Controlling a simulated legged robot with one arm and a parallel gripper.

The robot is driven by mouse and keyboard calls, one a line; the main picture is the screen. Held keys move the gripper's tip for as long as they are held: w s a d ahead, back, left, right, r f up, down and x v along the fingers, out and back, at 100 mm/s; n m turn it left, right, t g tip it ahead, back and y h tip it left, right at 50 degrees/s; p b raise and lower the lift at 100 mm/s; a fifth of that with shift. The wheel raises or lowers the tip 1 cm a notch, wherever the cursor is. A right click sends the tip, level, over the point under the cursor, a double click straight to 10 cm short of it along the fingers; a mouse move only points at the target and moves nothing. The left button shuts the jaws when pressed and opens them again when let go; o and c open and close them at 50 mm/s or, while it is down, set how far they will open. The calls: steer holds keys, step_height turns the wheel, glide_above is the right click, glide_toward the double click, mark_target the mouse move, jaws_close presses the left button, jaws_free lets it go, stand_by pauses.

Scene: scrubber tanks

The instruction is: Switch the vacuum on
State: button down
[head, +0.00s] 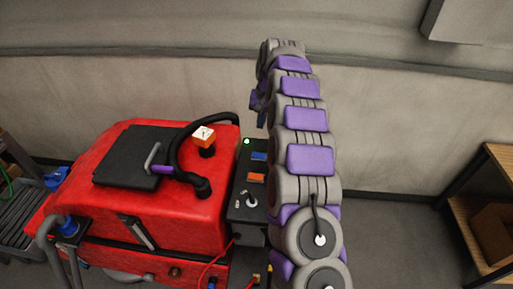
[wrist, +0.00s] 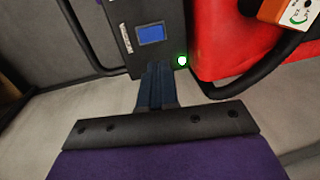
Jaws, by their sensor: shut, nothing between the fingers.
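A red scrubber machine (head: 150,205) carries a black control panel (head: 242,212) on its right side. The panel has a blue switch (head: 259,157), an orange switch (head: 256,178), a lever with a pale tip (head: 252,202) and a glowing green light (head: 247,141). Whether the fingertips touch the panel is unclear. The orange switch is not visible there.
A black hose (head: 178,150) and an orange-and-white box (head: 204,136) sit on the scrubber's top beside the panel. A wooden shelf (head: 490,215) stands at right. A grey wall is behind. Open floor lies between my arm and the shelf.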

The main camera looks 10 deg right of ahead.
mark_target(255, 154)
steer(key=shift+a, duration=0.25)
steer(key=f, duration=0.4)
steer(key=a+f, duration=0.1)
steer(key=f, duration=0.9)
steer(key=shift+w+a, duration=0.3)
steer(key=shift+a, duration=0.05)
steer(key=shift+a+f+h, duration=0.1)
steer(key=shift+f+h, duration=0.1)
steer(key=shift+h, duration=0.1)
steer(key=shift+s+d+r, duration=0.1)
steer(key=shift+d+r, duration=0.05)
steer(key=shift+d, duration=0.3)
steer(key=shift+s+d+r, duration=0.1)
steer(key=shift+d+r, duration=0.05)
steer(key=shift+d, duration=0.25)
